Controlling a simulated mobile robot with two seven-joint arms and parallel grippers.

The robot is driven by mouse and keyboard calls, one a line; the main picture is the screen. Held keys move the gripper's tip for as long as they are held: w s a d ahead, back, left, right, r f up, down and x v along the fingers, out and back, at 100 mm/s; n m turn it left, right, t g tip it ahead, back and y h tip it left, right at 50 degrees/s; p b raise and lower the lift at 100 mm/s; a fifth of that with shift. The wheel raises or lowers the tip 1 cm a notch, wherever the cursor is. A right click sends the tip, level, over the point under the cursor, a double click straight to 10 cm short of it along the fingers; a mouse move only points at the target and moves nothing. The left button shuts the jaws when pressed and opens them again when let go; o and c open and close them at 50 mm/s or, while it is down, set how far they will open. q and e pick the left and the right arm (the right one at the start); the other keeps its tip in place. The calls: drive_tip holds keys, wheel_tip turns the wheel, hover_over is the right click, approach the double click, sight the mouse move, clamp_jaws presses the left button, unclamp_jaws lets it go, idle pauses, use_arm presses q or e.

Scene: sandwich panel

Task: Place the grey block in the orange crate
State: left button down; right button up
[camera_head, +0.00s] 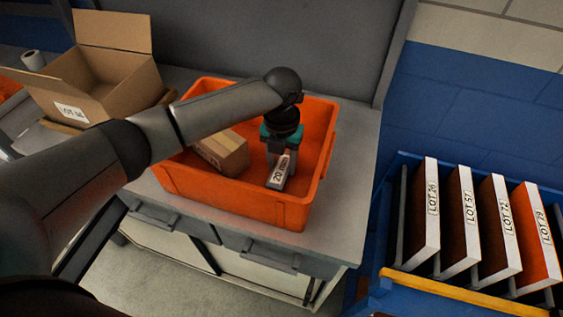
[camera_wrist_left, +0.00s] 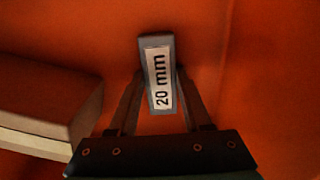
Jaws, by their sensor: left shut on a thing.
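The grey block (camera_head: 279,171) has a white label; in the left wrist view the block (camera_wrist_left: 158,42) reads "20 mm". My left gripper (camera_head: 281,158) reaches down into the orange crate (camera_head: 240,200) and is shut on the block. In the left wrist view the two fingers of the gripper (camera_wrist_left: 158,98) sit on either side of it. The block is inside the crate's walls, over its floor, right of the middle. I cannot tell whether it touches the floor. My right gripper is not in view.
A brown cardboard box (camera_head: 222,152) lies in the crate left of the block, and shows in the wrist view (camera_wrist_left: 45,105). An open carton (camera_head: 95,85) stands at the back left. A blue rack (camera_head: 405,160) with several labelled panels (camera_head: 432,210) stands at the right.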

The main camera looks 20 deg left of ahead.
sight(282, 167)
use_arm(q)
drive_tip(key=shift+f, duration=0.15)
drive_tip(key=shift+c, duration=1.7)
unclamp_jaws()
wheel_tip(282, 167, up, 12)
drive_tip(key=p, duration=0.1)
drive_tip(key=shift+r, duration=0.25)
drive_tip(key=shift+p, duration=0.3)
